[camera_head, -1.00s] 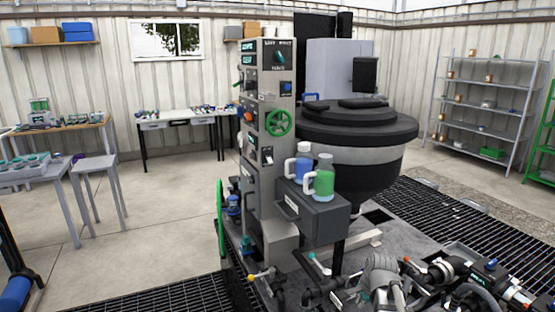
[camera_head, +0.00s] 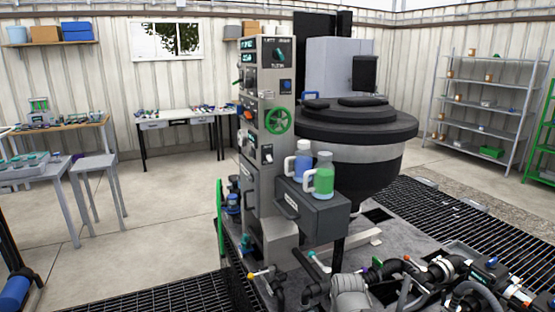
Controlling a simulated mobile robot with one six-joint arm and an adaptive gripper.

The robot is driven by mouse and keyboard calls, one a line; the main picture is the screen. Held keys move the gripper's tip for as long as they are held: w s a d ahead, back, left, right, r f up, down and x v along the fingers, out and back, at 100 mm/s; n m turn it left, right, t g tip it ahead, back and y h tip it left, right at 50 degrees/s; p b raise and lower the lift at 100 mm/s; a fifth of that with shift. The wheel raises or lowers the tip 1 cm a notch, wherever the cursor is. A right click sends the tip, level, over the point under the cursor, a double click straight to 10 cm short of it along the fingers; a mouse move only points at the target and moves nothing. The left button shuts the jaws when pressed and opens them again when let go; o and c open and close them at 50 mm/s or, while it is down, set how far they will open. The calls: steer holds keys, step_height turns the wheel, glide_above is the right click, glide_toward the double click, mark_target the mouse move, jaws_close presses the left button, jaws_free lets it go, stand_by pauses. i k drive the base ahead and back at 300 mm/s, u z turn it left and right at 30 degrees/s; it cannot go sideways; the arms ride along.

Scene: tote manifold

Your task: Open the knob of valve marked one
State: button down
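Dark pipes and valves of a manifold (camera_head: 452,268) fill the lower right of the head view. Small coloured handles or tips show among them, such as a blue one (camera_head: 491,262). Further left, a pipe with a yellow and white handle (camera_head: 258,273) and a teal-topped valve (camera_head: 247,244) stand near the grate. No mark "one" can be read, so I cannot tell which valve bears it. A light grey rounded part (camera_head: 350,287) at the bottom seems to belong to my arm. My gripper cannot be made out clearly among the dark parts; its fingers and any contact are unclear.
A tall grey control panel (camera_head: 256,190) with a green handwheel (camera_head: 278,121) stands at centre. Beside it are a black tank (camera_head: 350,165) and a dark box (camera_head: 312,215) bearing two jugs. Grating (camera_head: 175,298) and open floor (camera_head: 160,225) lie to the left.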

mark_target(491, 264)
steer(key=z, duration=0.05)
steer(key=k, duration=0.5)
steer(key=z, duration=0.75)
steer(key=i, duration=0.45)
steer(key=z, duration=0.4)
